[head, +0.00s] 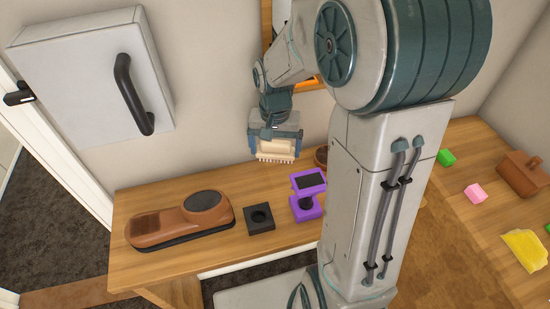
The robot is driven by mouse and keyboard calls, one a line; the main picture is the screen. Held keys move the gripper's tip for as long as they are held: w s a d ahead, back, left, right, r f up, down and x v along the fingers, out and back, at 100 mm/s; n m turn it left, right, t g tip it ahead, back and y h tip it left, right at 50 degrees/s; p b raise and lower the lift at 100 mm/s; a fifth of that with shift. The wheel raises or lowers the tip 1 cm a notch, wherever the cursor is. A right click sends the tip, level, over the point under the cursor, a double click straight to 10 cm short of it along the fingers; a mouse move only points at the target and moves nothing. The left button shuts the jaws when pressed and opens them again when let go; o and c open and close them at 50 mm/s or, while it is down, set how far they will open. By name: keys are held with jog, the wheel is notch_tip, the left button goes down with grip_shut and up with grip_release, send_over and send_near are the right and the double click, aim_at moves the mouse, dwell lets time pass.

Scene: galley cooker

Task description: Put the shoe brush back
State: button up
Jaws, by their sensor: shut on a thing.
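My gripper (275,137) hangs over the back edge of the wooden bench (150,265), near the wall. It is shut on a pale tan block with cream bristles pointing down, which looks like the shoe brush (276,150). The brush is held above the bench top, apart from it. The gripper's housing hides the upper part of the brush. No place clearly marked for the brush can be made out.
On the bench are a brown shoe-shaped thing (180,220), a black square block with a round recess (260,218), and a purple stand (307,206). A brown round thing (321,156) is partly hidden by my arm. A white wall cabinet (90,75) hangs left. The right-hand table (490,230) holds several small things.

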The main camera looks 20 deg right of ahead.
aim_at(275, 161)
jog(key=shift+f, duration=2.6)
jog(key=shift+f, duration=0.25)
jog(key=o, duration=0.7)
jog(key=shift+r, duration=0.15)
